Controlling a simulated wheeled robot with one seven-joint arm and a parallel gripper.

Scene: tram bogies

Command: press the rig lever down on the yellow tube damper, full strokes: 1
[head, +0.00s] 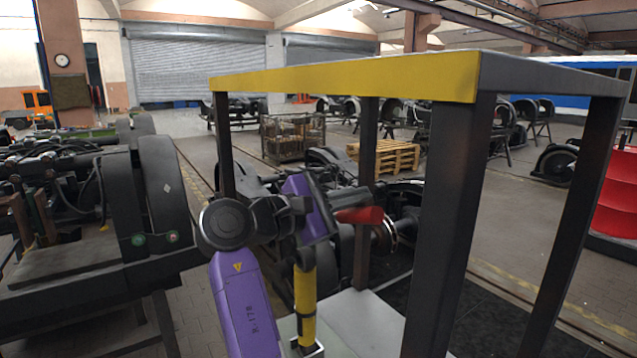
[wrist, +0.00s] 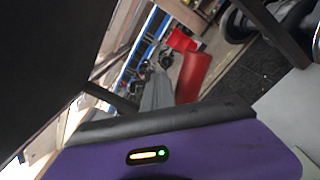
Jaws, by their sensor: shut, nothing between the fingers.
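The yellow tube damper (head: 304,300) stands upright in the rig, its foot in a fitting on the pale base plate (head: 365,318). The lever's red grip (head: 360,215) sticks out to the right above it, about level. The red grip also shows in the wrist view (wrist: 194,76). My gripper (head: 337,204), with its purple body, is at the near left end of the red grip, over the damper's top. It is shut and empty. I cannot tell whether it touches the lever. My gripper hides the rest of the lever and the damper's top.
The rig's dark posts (head: 448,220) and yellow top beam (head: 350,80) frame the space around my arm. A bogie on a stand (head: 85,205) is close at left. A wooden pallet (head: 395,157) and red bins (head: 617,190) stand farther back.

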